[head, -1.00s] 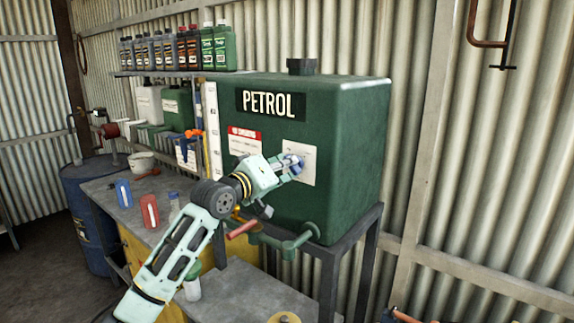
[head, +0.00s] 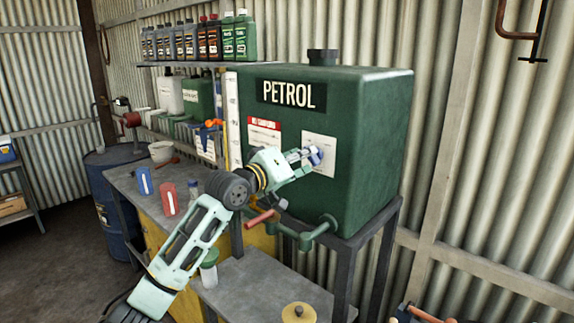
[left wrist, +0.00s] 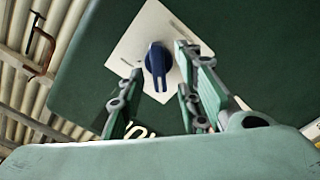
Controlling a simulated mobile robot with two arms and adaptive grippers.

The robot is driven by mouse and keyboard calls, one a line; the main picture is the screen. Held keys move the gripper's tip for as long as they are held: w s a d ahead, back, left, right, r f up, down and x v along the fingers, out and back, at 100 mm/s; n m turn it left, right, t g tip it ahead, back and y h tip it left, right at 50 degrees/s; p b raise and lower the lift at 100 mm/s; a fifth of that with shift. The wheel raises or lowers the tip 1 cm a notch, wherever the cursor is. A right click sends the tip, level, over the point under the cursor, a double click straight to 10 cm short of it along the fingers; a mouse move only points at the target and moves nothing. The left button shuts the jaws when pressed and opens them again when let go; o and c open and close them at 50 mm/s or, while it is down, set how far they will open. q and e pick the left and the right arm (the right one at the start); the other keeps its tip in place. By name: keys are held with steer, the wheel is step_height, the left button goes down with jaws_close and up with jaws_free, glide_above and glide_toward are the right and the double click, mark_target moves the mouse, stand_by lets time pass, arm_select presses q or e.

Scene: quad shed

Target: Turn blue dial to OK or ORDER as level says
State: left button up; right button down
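The blue dial (left wrist: 158,60) sits on a white plate (left wrist: 138,38) on the front of the green petrol tank (head: 372,120). In the left wrist view its pointer end points down in the picture. My left gripper (head: 310,158) is at the plate in the head view and partly hides the dial. In the left wrist view the left gripper (left wrist: 160,78) is open, its fingers on either side of the dial with gaps. A white level scale (head: 232,115) stands at the tank's left edge; its level is too small to read. My right gripper is not in view.
Below the tank are a green pipe (head: 310,235) and a red-handled valve (head: 260,219). A grey bench (head: 130,180) with blue and red containers stands left. A shelf of bottles is behind. The tank stands on a dark metal frame (head: 345,270).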

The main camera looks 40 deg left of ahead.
arm_select(q)
steer(key=s, duration=1)
steer(key=shift+s+a, duration=0.35)
steer(key=shift+a, duration=0.1)
steer(key=shift+f, duration=0.1)
